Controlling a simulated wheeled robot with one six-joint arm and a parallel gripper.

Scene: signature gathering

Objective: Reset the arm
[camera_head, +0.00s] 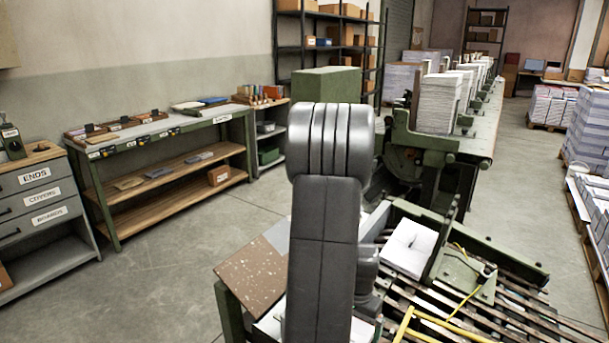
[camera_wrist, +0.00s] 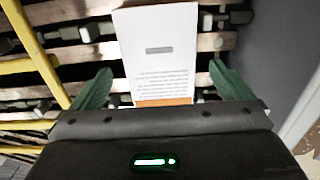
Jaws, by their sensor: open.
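My arm rises up the middle of the head view, and its far side hides my gripper there. In the wrist view my gripper (camera_wrist: 160,67) has its two green fingers spread wide apart, with nothing held between them. Beyond and between the fingertips lies a white printed page or booklet (camera_wrist: 157,45) with a grey title bar, lines of text and an orange strip at its near edge. It rests over wooden slats (camera_wrist: 75,33). The gap between fingers and paper is hard to judge.
A slatted bed (camera_head: 520,318) with a yellow frame (camera_head: 440,325) and a white paper stack (camera_head: 410,248) lies right of my arm. A speckled brown board (camera_head: 250,275) is to the left. A green machine (camera_head: 440,160) stands behind. The floor at left (camera_head: 160,270) is clear.

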